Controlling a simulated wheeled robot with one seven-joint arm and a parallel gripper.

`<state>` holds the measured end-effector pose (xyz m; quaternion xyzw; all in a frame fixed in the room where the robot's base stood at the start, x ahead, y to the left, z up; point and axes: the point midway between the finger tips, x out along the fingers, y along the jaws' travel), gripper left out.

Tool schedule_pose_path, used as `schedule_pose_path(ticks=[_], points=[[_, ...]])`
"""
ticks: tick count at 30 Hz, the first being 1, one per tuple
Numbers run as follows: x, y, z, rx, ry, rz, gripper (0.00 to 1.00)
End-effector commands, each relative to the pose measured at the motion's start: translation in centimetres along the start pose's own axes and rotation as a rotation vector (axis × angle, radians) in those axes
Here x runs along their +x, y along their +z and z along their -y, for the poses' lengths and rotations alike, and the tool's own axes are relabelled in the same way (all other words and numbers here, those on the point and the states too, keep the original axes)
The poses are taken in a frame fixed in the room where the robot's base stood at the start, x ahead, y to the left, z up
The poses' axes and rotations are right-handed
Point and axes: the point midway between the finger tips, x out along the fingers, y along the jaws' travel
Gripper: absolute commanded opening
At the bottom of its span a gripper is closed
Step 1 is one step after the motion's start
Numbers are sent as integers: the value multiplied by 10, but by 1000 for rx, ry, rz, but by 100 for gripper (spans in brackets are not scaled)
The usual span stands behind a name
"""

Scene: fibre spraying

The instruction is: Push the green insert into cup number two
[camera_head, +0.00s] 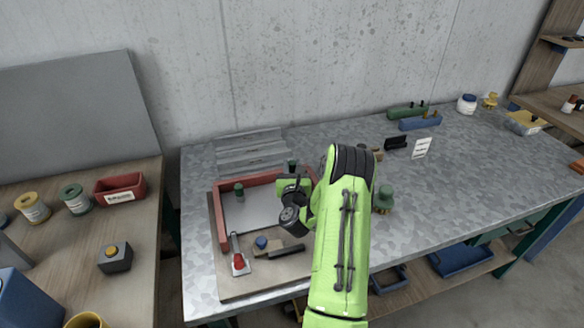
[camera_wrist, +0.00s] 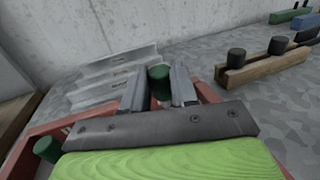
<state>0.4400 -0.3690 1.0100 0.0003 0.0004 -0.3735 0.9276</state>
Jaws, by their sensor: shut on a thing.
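My gripper (camera_head: 293,172) is over the back right of a red-rimmed tray (camera_head: 222,222). In the wrist view my gripper (camera_wrist: 159,90) is shut on a dark green cylindrical insert (camera_wrist: 159,80), held between its two fingers. The insert's top (camera_head: 292,163) also shows in the head view. A second green cylinder (camera_head: 239,189) stands at the tray's back left; it also shows in the wrist view (camera_wrist: 47,149). I see no number on any cup, so I cannot tell which is number two. The held insert's lower end is hidden.
Grey steps (camera_head: 248,150) stand behind the tray. A red-ended tool (camera_head: 239,262) and a blue-topped piece (camera_head: 261,242) lie in front. A green knobbed thing (camera_head: 384,198) stands right of my arm. A wooden block with black pegs (camera_wrist: 255,68) lies to the right.

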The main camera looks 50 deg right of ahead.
Motion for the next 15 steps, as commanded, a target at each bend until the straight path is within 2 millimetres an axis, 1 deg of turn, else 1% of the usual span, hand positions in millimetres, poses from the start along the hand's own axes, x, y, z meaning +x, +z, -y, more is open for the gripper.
schedule_pose_path(ticks=[1,4,15], points=[[0,-11,0,0,0,0,0],[0,-18,0,-1,0,0,0],[0,-18,0,0,0,1,0]])
